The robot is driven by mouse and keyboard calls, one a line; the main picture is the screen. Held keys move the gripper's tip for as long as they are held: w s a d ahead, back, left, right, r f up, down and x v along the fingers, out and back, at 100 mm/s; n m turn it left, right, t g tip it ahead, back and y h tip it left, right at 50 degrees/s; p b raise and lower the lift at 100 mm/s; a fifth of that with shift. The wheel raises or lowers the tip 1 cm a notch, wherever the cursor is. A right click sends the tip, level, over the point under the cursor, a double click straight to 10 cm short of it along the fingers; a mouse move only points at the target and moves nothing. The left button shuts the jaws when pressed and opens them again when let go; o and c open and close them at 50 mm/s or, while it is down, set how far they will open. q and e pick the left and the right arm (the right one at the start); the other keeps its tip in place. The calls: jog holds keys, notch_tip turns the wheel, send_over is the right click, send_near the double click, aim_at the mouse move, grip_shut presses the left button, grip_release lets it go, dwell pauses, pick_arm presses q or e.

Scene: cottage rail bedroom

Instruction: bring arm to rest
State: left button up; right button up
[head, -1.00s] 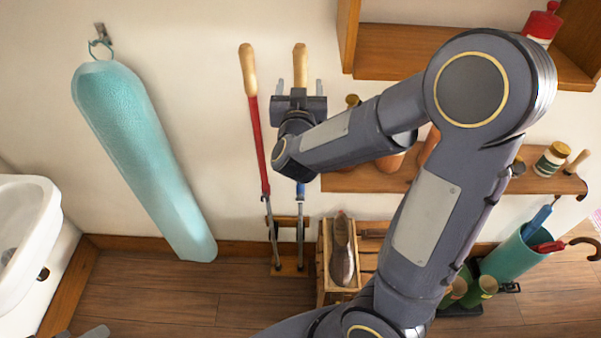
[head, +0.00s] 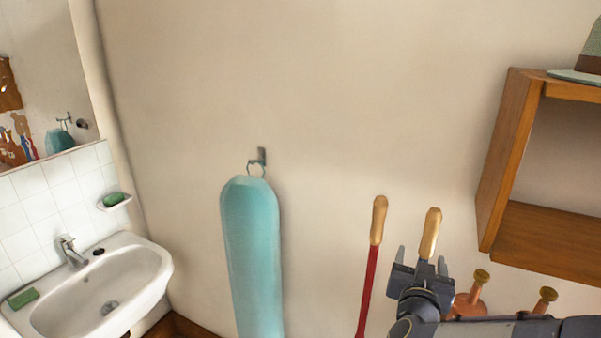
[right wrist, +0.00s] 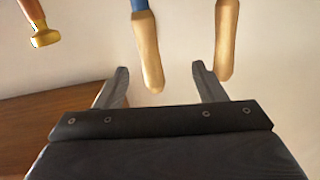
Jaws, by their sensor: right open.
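My right gripper (head: 420,258) is open, pointing up in the lower right of the head view. A wooden handle (head: 430,232) shows just above and between its fingertips. In the right wrist view, the open fingers of this gripper (right wrist: 160,74) show with nothing gripped. That view has a wooden handle on a blue shaft (right wrist: 150,50) between the fingers; whether it touches them I cannot tell. A second wooden handle (right wrist: 227,40) shows at the right finger. My left gripper is out of view.
A red-shafted tool (head: 368,285) stands left of the right gripper. A teal ironing-board shape (head: 252,250) hangs on the wall. A sink (head: 105,285) is at lower left. A wooden wall shelf (head: 508,165) is at right, with orange-brown objects (head: 470,303) below it.

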jog(key=s+a+f+n+g+y+b, duration=0.2)
jog(key=s+a+f+n+g+y, duration=0.15)
jog(key=s+a+y, duration=0.6)
jog(key=s+f+g+y, duration=0.1)
jog(key=s+f+g, duration=0.2)
jog(key=s, duration=0.4)
jog(key=s+d+f+g+y, duration=0.1)
jog(key=s+f+g, duration=0.2)
jog(key=s, duration=0.5)
jog(key=shift+s+d+f+n+b, duration=0.2)
jog(key=shift+s+f+n+b, duration=0.1)
jog(key=shift+n, duration=0.05)
jog(key=shift+g, duration=0.25)
dwell(0.9)
